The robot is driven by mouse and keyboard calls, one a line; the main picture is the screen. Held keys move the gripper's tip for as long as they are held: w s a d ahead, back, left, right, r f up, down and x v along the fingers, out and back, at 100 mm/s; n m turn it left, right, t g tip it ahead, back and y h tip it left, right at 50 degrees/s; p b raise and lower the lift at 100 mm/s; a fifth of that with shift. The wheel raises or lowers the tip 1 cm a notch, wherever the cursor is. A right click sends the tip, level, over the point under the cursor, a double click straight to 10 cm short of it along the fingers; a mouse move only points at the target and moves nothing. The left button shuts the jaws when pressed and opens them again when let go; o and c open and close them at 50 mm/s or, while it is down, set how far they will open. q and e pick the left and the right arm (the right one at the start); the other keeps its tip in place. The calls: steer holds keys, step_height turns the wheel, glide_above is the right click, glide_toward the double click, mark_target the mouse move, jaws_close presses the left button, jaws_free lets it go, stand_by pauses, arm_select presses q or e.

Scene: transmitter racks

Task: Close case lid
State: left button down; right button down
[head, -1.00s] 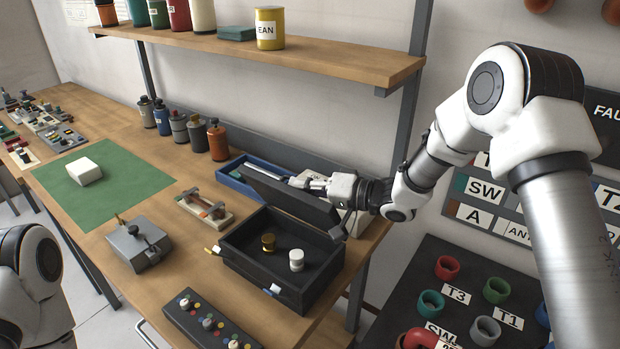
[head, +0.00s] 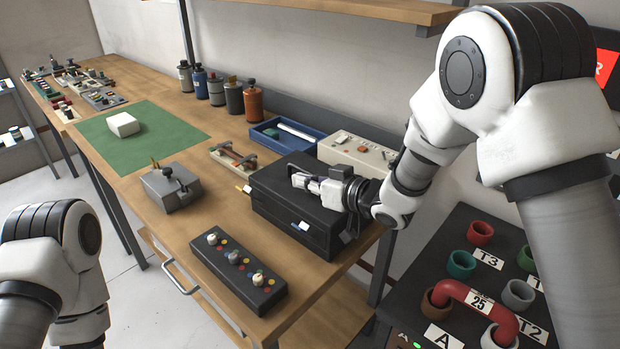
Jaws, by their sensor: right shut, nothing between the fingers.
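The black case (head: 283,225) sits on the wooden workbench, and its lid (head: 274,180) lies down over the box, so the inside is hidden. My right gripper (head: 298,179) is shut and empty. It is over the top of the lid, on or just above it; I cannot tell if it touches. White tags show on the front of the case. My left arm shows at the lower left, but its gripper is out of view.
A black panel with knobs (head: 238,270) lies in front of the case. A grey metal box (head: 172,188) stands to the left, near a green mat (head: 165,140). A blue tray (head: 285,138) and a beige switch box (head: 357,153) are behind the case.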

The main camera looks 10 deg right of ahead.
steer(key=shift+s+a+f+b, duration=0.15)
steer(key=shift+f+b, duration=0.15)
steer(key=shift+f, duration=0.25)
steer(key=shift+a+f+b, duration=0.1)
steer(key=shift+f+b, duration=0.2)
steer(key=shift+f, duration=0.2)
steer(key=shift+s+f, duration=0.1)
steer(key=shift+f, duration=0.05)
